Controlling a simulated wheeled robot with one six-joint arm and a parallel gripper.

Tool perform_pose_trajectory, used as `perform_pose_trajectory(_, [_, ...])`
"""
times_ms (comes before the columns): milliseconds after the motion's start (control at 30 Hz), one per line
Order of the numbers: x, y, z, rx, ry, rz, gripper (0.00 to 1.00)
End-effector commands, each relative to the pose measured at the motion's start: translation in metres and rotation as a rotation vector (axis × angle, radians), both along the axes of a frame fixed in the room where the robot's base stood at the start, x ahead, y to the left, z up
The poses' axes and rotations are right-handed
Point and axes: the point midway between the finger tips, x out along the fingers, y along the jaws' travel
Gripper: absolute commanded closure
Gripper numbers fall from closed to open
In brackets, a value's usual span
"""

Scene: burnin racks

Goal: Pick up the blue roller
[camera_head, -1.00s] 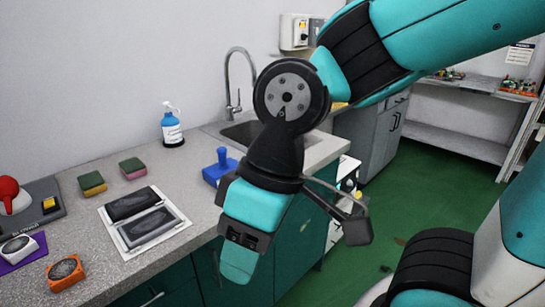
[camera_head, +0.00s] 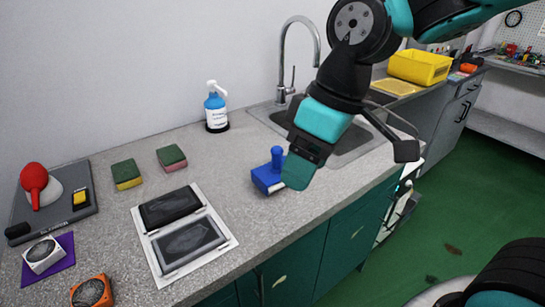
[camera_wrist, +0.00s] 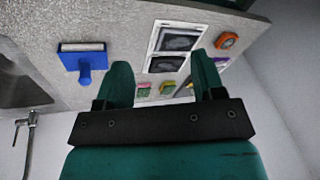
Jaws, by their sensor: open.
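The blue roller (camera_head: 270,173) stands on the grey speckled counter with its round handle knob pointing up. In the wrist view the blue roller (camera_wrist: 85,62) shows at the upper left, left of both fingers, with a pale strip along one edge. My gripper (camera_wrist: 163,82) is open, with two green fingers apart and nothing between them. In the head view my gripper (camera_head: 299,170) hangs just right of the roller and covers a little of its right side. I cannot tell from this view whether they touch.
A white tray (camera_head: 227,237) with two dark pads lies left of the roller. A sink (camera_head: 360,141) with a tall faucet (camera_head: 283,60) is behind.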

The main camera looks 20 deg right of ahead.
Motion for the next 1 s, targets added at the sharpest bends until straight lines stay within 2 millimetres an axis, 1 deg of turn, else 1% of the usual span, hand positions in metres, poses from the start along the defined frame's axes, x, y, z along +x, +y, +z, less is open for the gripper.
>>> perform_pose_trajectory(33, [0.036, -0.005, 0.012, -0.027, -0.017, 0.039, 0.38])
perform_pose_trajectory(67, [0.056, -0.008, 0.016, -0.043, -0.03, 0.068, 0.38])
perform_pose_trajectory(100, [0.081, -0.013, 0.019, -0.066, -0.045, 0.107, 0.38])
perform_pose_trajectory(167, [0.116, -0.022, 0.022, -0.096, -0.065, 0.165, 0.38])
perform_pose_trajectory(200, [0.138, -0.027, 0.023, -0.115, -0.077, 0.201, 0.38])
perform_pose_trajectory(300, [0.18, -0.04, 0.02, -0.152, -0.095, 0.273, 0.38])
perform_pose_trajectory(400, [0.205, -0.05, 0.017, -0.175, -0.105, 0.322, 0.38])
perform_pose_trajectory(500, [0.216, -0.054, 0.01, -0.184, -0.109, 0.345, 0.38])
perform_pose_trajectory(567, [0.218, -0.055, 0.002, -0.186, -0.107, 0.349, 0.38])
perform_pose_trajectory(667, [0.219, -0.052, -0.018, -0.186, -0.105, 0.351, 0.38])
perform_pose_trajectory(900, [0.222, -0.047, -0.073, -0.185, -0.105, 0.347, 0.38])
perform_pose_trajectory(1000, [0.224, -0.044, -0.09, -0.186, -0.108, 0.346, 0.38])
